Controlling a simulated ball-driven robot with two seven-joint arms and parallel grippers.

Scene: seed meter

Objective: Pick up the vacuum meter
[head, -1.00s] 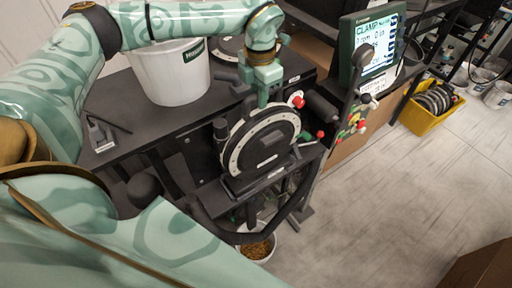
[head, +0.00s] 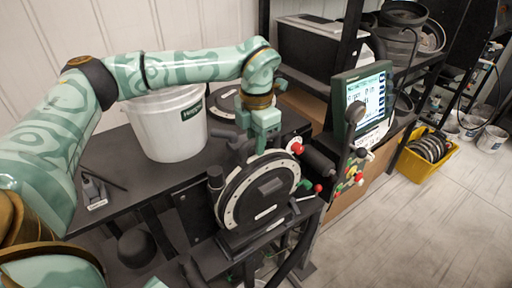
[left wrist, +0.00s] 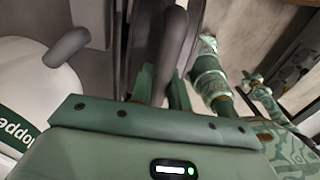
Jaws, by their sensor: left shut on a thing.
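The vacuum meter (head: 233,203) is a round black housing with a pale studded rim, standing upright on a black bracket at the table's front edge. My left gripper (head: 262,149) comes down on its top from above. In the left wrist view, the left gripper's green fingers (left wrist: 163,90) are shut around a dark rounded part (left wrist: 174,42) at the meter's top. The meter appears to be seated on its bracket. Green patterned links of mine show at the right of the left wrist view; the right gripper's jaws cannot be made out there.
A white bucket (head: 168,137) stands on the black table (head: 120,178) behind the meter. A screen (head: 366,100) and several coloured knobs are close on the right. A yellow crate (head: 424,160) sits on the floor farther right. The floor at the lower right is clear.

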